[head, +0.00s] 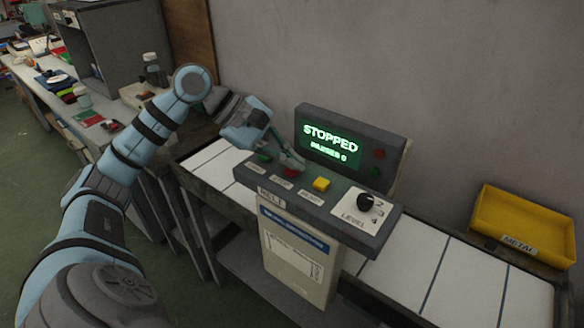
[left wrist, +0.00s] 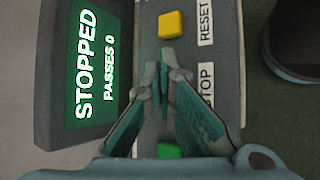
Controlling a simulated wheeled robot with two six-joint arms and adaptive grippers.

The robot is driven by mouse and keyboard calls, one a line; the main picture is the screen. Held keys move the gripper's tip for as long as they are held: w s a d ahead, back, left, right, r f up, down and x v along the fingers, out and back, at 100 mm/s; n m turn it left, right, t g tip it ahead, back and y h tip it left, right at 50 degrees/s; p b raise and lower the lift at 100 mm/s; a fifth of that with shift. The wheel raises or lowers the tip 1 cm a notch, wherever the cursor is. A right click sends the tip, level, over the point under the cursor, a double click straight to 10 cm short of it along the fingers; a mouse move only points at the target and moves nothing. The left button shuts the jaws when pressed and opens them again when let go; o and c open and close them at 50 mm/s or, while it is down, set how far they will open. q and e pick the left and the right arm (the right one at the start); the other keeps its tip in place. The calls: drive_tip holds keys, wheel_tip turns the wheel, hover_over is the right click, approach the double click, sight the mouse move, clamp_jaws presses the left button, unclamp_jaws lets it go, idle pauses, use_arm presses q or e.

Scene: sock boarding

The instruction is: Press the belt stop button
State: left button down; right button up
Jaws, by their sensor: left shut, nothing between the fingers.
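The belt control panel (head: 300,190) has a green button (head: 264,157), a red button (head: 291,172) by the STOP label and a yellow button (head: 321,184) in a row. Its screen (head: 331,140) reads STOPPED, PASSES 0, and shows in the left wrist view too (left wrist: 90,65). My left gripper (head: 296,164) is shut and empty, its fingertips pointing down at the red button. In the left wrist view its fingers (left wrist: 166,68) hide the red button, between the yellow (left wrist: 171,25) and green (left wrist: 170,150) buttons. I cannot tell whether they touch it. My right gripper is not in view.
A black LEVEL knob (head: 366,202) stands on the panel's right end. The white belt (head: 450,280) runs behind and beside the panel. A yellow METAL bin (head: 525,222) is at the right. A cluttered bench (head: 65,95) stands at the left.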

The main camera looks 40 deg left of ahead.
sight(290, 172)
use_arm(q)
drive_tip(key=shift+f, duration=0.15)
idle(0.3)
drive_tip(key=shift+r+p, duration=0.8)
drive_tip(key=shift+r, duration=0.2)
wheel_tip(290, 172, up, 5)
drive_tip(key=p, duration=0.4)
drive_tip(key=shift+a, duration=0.1)
idle(0.4)
